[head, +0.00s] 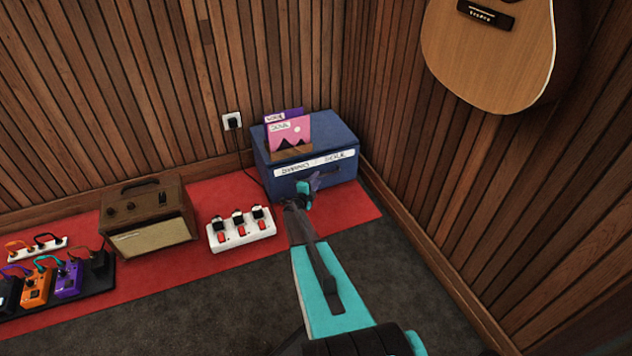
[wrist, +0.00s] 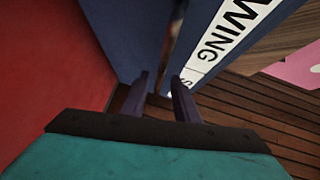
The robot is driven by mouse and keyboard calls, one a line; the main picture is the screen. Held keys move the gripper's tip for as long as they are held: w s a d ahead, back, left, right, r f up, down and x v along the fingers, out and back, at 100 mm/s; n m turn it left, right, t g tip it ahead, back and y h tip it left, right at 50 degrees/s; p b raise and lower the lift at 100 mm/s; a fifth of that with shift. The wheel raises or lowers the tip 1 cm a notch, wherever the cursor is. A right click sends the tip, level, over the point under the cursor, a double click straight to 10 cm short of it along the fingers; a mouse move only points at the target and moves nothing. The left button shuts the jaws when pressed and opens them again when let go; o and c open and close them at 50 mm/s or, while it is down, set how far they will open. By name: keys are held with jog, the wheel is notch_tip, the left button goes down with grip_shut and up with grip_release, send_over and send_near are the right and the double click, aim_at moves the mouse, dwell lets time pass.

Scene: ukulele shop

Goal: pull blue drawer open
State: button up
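The blue drawer (head: 348,170) is the front of a blue box by the wall. I see no clear gap around the drawer front in the head view. My gripper (head: 312,184) is at the drawer front by the handle and hides part of it. In the wrist view, the two fingers (wrist: 160,78) stand apart, with a narrow dark strip between blue surfaces beyond them. The label (wrist: 235,30) is to their right. I see nothing clearly clamped, and contact with the handle is unclear.
A pink sleeve (head: 289,131) and a purple one stand in a wooden holder on the box. The grey floor in front is clear. A guitar (head: 490,60) hangs on the right wall.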

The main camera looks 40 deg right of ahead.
jog(key=shift+x, duration=0.8)
